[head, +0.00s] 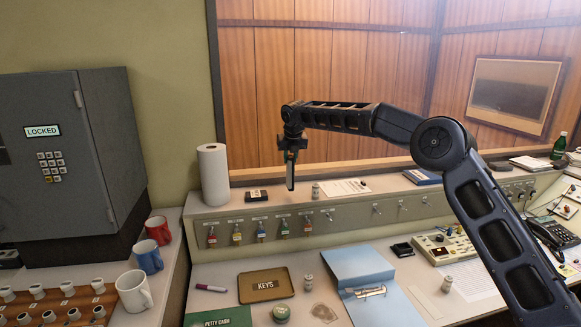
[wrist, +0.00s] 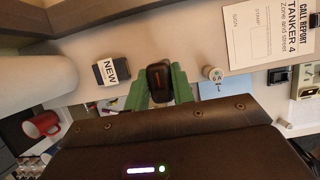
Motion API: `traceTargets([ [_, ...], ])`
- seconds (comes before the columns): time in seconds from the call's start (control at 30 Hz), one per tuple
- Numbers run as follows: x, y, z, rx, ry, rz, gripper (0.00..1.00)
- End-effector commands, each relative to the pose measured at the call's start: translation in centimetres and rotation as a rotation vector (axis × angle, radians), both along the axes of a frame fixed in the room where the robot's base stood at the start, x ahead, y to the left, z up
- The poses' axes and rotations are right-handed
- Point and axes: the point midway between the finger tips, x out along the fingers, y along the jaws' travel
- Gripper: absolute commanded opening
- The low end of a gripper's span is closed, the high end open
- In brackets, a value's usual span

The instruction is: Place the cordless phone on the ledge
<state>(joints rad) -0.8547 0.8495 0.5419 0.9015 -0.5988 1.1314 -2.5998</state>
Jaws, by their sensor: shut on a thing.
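My gripper (head: 292,146) is shut on the cordless phone (head: 290,178), a slim dark handset hanging upright below it. The phone's lower end is over the ledge (head: 360,198); I cannot tell whether it touches. In the wrist view, the green fingers (wrist: 159,88) grip the phone (wrist: 158,75) from both sides, and its dark end shows a small orange mark. The ledge is the pale shelf below the window, and it also shows in the wrist view (wrist: 165,35).
On the ledge stand a paper towel roll (head: 213,175), a small black box marked NEW (head: 256,195), a small jar (head: 316,190) and a call report sheet (head: 344,187). A blue book (head: 422,177) lies farther right. Key tags hang on the ledge's front. The ledge between box and jar is clear.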

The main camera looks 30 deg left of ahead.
Motion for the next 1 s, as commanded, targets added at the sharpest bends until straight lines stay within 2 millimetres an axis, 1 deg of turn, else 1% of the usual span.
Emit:
traceTargets([
  [0.2,0.0,0.0,-2.5,-0.001,0.0,0.001,0.0],
  [0.3,0.0,0.0,-3.4,-0.001,0.001,0.0,0.0],
  [0.67,0.0,0.0,-3.7,0.0,0.0,0.0,0.0],
  [0.7,0.0,0.0,-3.8,0.0,0.0,0.0,0.28],
  [0.8,0.0,0.0,-3.8,0.0,0.0,0.0,0.46],
  [1.0,0.0,0.0,-3.8,0.0,0.0,0.0,0.46],
])
